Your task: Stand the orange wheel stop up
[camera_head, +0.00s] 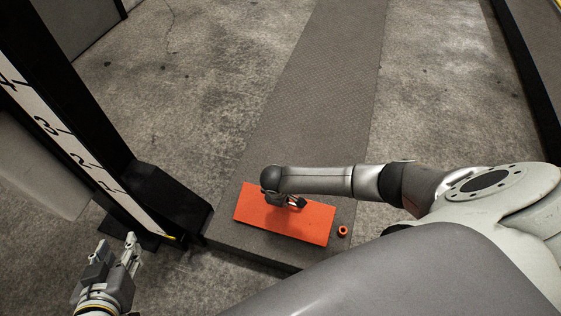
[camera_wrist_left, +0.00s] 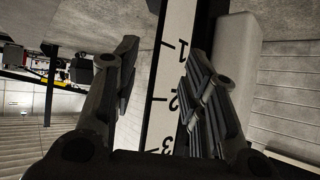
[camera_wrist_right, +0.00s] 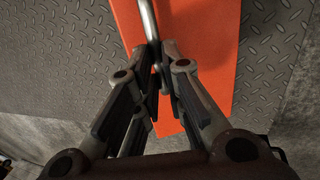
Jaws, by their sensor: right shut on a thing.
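The orange wheel stop (camera_head: 257,212) is a flat orange slab lying on the dark patterned plate. In the right wrist view the orange wheel stop (camera_wrist_right: 205,45) fills the upper middle, with a bare metal bar (camera_wrist_right: 150,18) rising over it. My right gripper (camera_head: 300,203) is over the slab; in its wrist view the fingers (camera_wrist_right: 162,72) are closed on the metal bar. The fingertips hide part of the bar and slab. My left gripper (camera_head: 116,248) is open and empty, low at the left, away from the stop; its spread fingers (camera_wrist_left: 158,70) show in the left wrist view.
The dark plate (camera_head: 310,110) runs back as a long strip on the concrete floor. A small orange-and-black ring (camera_head: 342,231) sits beside the slab's right end. A dark post with a numbered white scale (camera_head: 62,142) stands at the left. Open concrete (camera_head: 190,100) lies beyond it.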

